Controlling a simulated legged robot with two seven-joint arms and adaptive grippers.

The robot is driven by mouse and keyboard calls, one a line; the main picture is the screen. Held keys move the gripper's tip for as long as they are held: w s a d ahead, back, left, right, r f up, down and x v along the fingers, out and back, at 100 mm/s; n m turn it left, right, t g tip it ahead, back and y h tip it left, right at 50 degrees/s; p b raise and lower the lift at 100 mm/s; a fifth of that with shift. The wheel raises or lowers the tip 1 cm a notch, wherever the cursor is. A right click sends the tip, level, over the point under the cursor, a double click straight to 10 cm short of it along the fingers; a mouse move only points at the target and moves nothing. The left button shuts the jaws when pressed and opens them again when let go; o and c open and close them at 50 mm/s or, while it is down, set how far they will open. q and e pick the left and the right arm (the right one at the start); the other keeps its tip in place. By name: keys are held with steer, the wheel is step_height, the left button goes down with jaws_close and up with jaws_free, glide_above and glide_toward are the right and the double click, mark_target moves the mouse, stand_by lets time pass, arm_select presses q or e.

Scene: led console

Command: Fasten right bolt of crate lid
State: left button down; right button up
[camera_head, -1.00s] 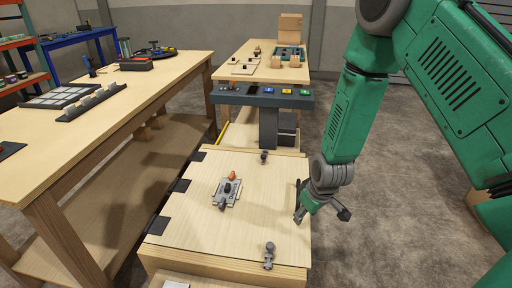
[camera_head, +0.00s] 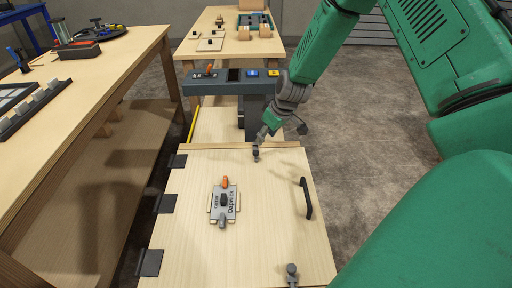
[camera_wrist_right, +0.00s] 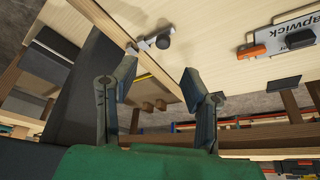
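The pale wooden crate lid (camera_head: 266,225) lies flat and closed, with black hinges along its left side. One small grey bolt (camera_head: 256,152) is at its far edge; it also shows in the wrist view (camera_wrist_right: 160,42). A second grey bolt (camera_head: 292,272) is at the near edge. I cannot tell which is named right, or how far either is slid. My right gripper (camera_head: 281,127) is just above and beyond the far bolt, fingers apart. In the wrist view my right gripper (camera_wrist_right: 160,76) is open and empty, with the bolt past its fingertips. My left gripper is not in view.
A black handle (camera_head: 306,198) stands on the lid's right side. A labelled plate with an orange-tipped lever (camera_head: 223,203) sits mid-lid. A grey console (camera_head: 215,85) stands close behind the gripper. A wooden bench (camera_head: 75,95) runs along the left. Open floor lies right.

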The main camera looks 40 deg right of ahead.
mark_target(257, 152)
steer(key=x, duration=0.3)
steer(key=b+x, duration=0.1)
steer(key=x, duration=0.5)
steer(key=shift+a+r, duration=0.1)
steer(key=shift+a, duration=0.25)
steer(key=shift+w+d+f, duration=0.1)
steer(key=shift+w+f, duration=0.05)
steer(key=shift+f, duration=0.1)
steer(key=shift+d, duration=0.1)
